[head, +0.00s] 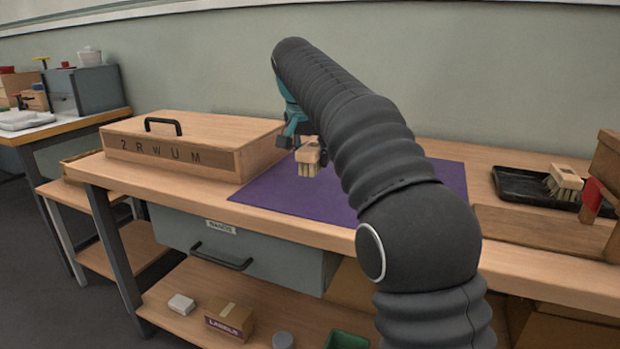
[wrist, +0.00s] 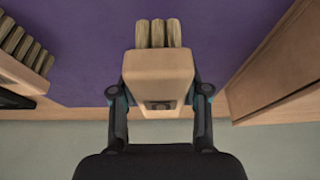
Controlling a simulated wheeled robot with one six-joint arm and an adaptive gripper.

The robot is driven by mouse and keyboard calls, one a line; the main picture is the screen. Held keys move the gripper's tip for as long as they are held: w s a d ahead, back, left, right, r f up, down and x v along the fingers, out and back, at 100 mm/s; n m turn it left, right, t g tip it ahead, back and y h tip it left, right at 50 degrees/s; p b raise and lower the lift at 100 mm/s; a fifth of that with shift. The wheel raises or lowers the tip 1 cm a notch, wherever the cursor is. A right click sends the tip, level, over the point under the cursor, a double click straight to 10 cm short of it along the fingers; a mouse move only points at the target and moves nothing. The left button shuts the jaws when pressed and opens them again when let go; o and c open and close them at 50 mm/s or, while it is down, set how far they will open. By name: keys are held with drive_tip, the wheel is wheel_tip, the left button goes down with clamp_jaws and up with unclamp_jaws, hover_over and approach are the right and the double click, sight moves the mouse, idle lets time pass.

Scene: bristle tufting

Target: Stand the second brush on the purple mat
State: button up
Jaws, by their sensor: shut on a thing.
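My gripper (head: 297,138) is shut on a brush (head: 308,154), which has a pale wooden block and tan bristles pointing down. The held brush is upright over the left part of the purple mat (head: 280,196); I cannot tell whether its bristles touch it. In the wrist view the jaws grip the block (wrist: 158,80) from both sides. Another brush (wrist: 22,62) shows at the left edge of the wrist view, partly cut off, against the purple mat (wrist: 85,40). A brush (head: 563,182) lies tilted on the black tray (head: 515,186) at the right. My arm hides the mat's middle.
A wooden box (head: 200,137) with a black handle stands just left of the mat; its side shows in the wrist view (wrist: 275,75). The mat's front left is clear.

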sight(310, 173)
drive_tip(key=shift+a+f, duration=0.15)
drive_tip(key=shift+a, duration=0.1)
drive_tip(key=shift+s+f, duration=0.1)
drive_tip(key=shift+f, duration=0.25)
drive_tip(key=shift+f+b, duration=0.7)
drive_tip(key=shift+f, duration=0.95)
drive_tip(key=shift+f, duration=0.15)
drive_tip(key=o, duration=1.1)
drive_tip(key=p+v, duration=0.3)
drive_tip(key=v, duration=0.9)
